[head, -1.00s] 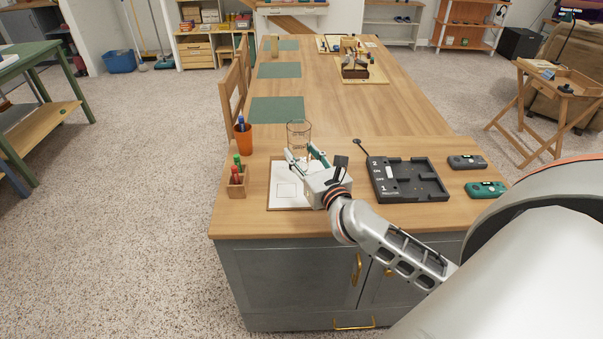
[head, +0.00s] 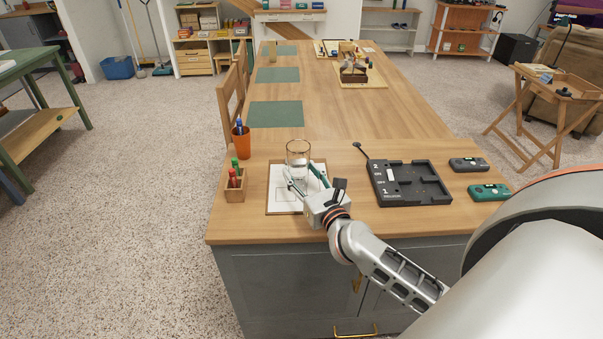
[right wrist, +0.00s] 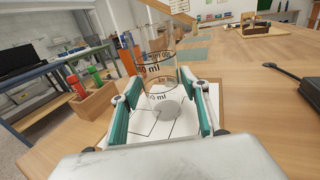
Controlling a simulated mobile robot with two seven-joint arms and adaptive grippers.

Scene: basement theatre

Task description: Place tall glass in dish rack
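The tall glass (head: 298,158) is a clear cylinder with dark measuring marks. It appears upright at the clipboard with white paper (head: 275,203) on the near end of the table. My right gripper (head: 307,178) has its fingers on either side of the glass. In the right wrist view, the glass (right wrist: 158,75) stands between the green-padded fingertips (right wrist: 160,80), which appear closed against its sides. I cannot tell whether its base touches the paper. No dish rack is recognisable in view. My left gripper is not in view.
Left of the clipboard are a wooden marker holder (head: 234,188) and an orange pen cup (head: 241,141). To the right lie a black tray (head: 408,182) and two small devices, one grey (head: 468,164), one green (head: 489,192). Green mats (head: 275,115) lie farther back.

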